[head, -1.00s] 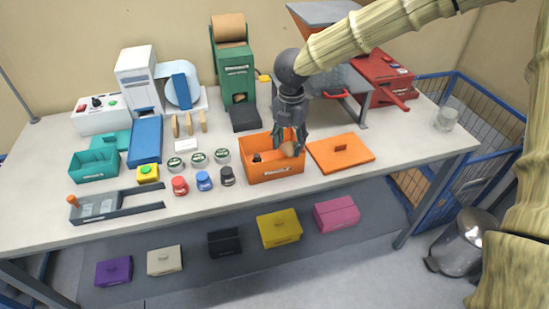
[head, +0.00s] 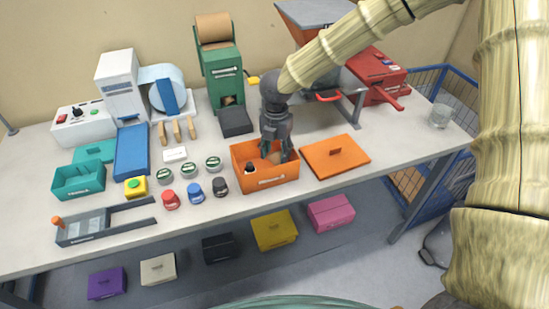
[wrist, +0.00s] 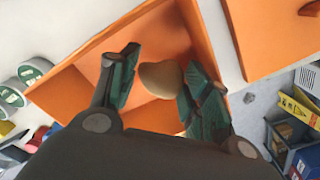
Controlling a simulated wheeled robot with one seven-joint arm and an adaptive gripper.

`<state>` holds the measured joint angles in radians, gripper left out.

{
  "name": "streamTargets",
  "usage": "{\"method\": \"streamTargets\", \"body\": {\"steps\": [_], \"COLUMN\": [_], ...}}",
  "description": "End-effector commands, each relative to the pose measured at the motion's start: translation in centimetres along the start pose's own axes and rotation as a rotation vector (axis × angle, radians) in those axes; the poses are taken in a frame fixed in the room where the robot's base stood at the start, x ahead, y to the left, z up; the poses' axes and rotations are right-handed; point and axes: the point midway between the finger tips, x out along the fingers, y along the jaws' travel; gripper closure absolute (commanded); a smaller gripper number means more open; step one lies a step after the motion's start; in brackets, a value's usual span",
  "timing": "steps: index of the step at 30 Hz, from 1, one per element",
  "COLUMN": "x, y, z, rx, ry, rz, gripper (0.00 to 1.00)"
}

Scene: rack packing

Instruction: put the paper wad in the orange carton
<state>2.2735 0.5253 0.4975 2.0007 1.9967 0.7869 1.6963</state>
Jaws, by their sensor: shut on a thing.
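The orange carton (head: 267,184) stands open on the table, left of its flat orange lid (head: 335,156). My gripper (head: 277,156) points down into the carton's opening, toward its right side. It is shut on the tan, rounded paper wad (wrist: 160,77), which sits between the two green fingertips in the wrist view. In the head view the fingers partly hide the wad (head: 274,157). The wad is within the carton's outline in both views; I cannot tell whether it touches the carton's floor.
A small dark item (head: 249,168) is inside the carton at its left. Several jars (head: 195,168) stand close to the left. A green paper dispenser (head: 222,75) and a grey-and-orange machine (head: 315,20) stand behind. Free table lies right of the lid.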

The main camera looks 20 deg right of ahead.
Motion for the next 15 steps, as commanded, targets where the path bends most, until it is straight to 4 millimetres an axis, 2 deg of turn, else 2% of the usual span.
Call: {"method": "streamTargets", "body": {"steps": [9, 15], "x": [3.3, 3.4], "y": [0.1, 0.1], "z": [-0.1, -0.1], "rx": [-0.003, -0.004], "ry": [0.000, -0.001], "rz": [-0.002, 0.000], "gripper": [0.62, 0.62]}}
